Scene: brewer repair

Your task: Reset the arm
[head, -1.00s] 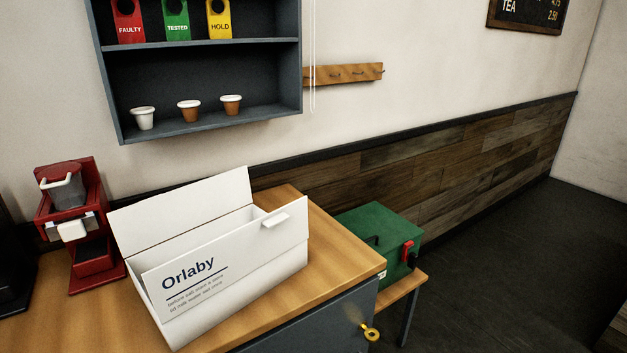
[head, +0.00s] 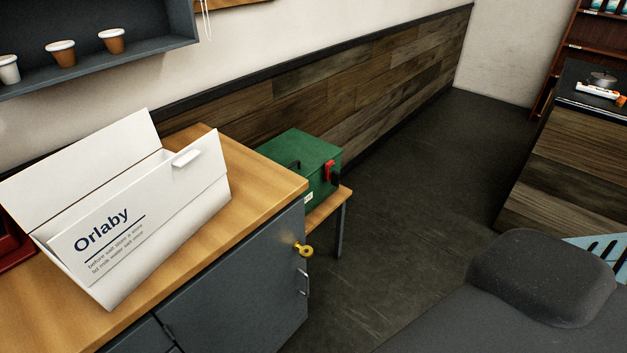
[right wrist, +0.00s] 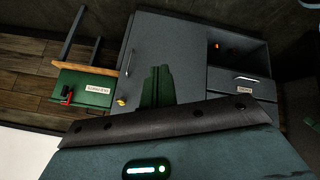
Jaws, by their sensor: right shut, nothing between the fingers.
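My right gripper (right wrist: 157,84) shows in the right wrist view as dark green fingers pressed together above the dark wrist edge, shut and empty. It appears in front of the grey cabinet (right wrist: 185,50), with no contact that I can make out. I do not clearly see this gripper in the head view. My left gripper is in neither view.
An open white Orlaby box (head: 190,200) stands on the wooden counter (head: 272,185). A green case (head: 300,160) with a red latch sits on a low bench beside it. The floor (head: 420,190) beyond is clear.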

